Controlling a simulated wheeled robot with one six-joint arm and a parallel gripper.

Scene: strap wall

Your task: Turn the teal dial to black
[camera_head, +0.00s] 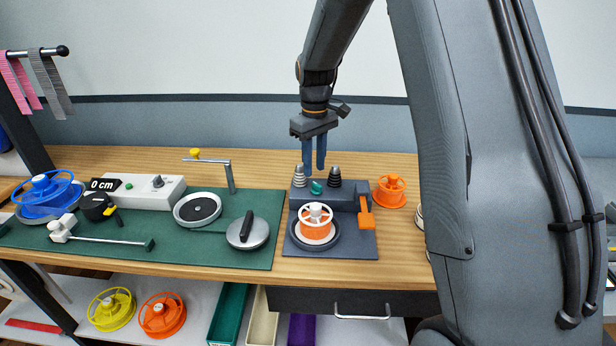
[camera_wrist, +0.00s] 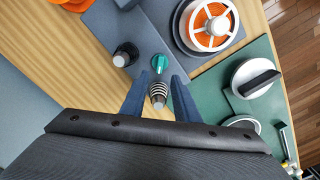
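In the wrist view, the teal dial (camera_wrist: 160,62) lies just beyond my fingertips. My gripper (camera_head: 314,168) points down above the block, fingers apart and empty. In the wrist view, my gripper (camera_wrist: 161,78) is open, with the striped grey cone (camera_wrist: 158,94) showing between its fingers. I cannot make out any black mark or the dial's pointer direction.
The dark cone (camera_head: 334,175) stands right of the dial. An orange lever (camera_head: 365,214) and a white-orange reel (camera_head: 315,223) are on the same plate. A loose orange reel (camera_head: 391,191) stands to the right. A green mat (camera_head: 270,262) with several fixtures lies left.

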